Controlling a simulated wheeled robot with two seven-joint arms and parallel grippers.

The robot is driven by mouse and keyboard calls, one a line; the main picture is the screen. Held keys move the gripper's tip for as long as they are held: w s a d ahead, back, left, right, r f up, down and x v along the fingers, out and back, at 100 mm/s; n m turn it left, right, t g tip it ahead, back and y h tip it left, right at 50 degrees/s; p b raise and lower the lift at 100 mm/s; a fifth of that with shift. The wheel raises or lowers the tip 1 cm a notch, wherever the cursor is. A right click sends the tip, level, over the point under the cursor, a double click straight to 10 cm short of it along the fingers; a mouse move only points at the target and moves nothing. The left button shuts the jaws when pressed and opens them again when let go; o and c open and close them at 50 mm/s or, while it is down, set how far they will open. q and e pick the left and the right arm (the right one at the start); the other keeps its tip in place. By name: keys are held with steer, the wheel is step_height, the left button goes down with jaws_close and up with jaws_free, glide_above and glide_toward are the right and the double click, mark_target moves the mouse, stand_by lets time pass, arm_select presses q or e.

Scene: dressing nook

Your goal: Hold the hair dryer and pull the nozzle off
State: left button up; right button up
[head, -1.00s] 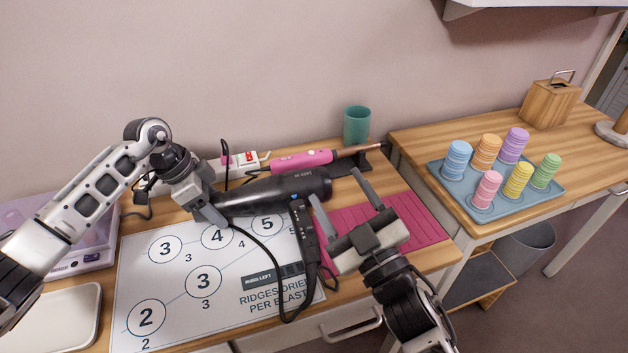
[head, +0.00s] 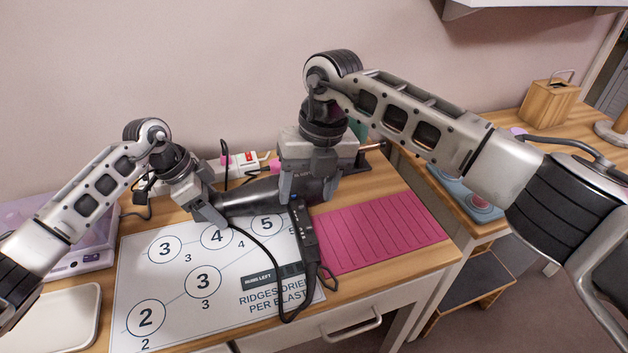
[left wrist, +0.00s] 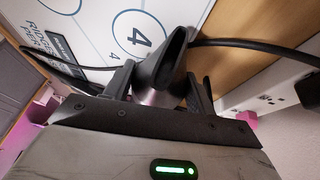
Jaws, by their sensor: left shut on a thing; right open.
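The black hair dryer (head: 262,193) lies along the back of the mat, its barrel pointing left and its handle (head: 303,228) toward the front. Its dark nozzle (head: 229,204) is at the left end. My left gripper (head: 208,212) is shut on the nozzle; the left wrist view shows the nozzle's flat slot opening (left wrist: 172,57) between the fingers. My right gripper (head: 310,194) is open above the barrel, its fingers coming down on either side near the rear end. Whether they touch the barrel cannot be told. The nozzle and barrel look joined.
A printed mat (head: 180,285) and a ridged pink mat (head: 385,235) lie on the desk. A black cord loops over the printed mat. Behind are a power strip (head: 245,159) and a mostly hidden pink styling tool. A blue tray (head: 480,207) on the side table is partly hidden by my right arm.

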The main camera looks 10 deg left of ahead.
mark_target(306, 229)
steer(key=shift+h, duration=0.3)
steer(key=f, duration=1.1)
steer(key=shift+a+f, duration=0.2)
steer(key=shift+a, duration=0.1)
jaws_close()
arm_select(q)
steer(key=o, duration=0.4)
steer(key=shift+c, duration=0.2)
steer(key=c, duration=0.6)
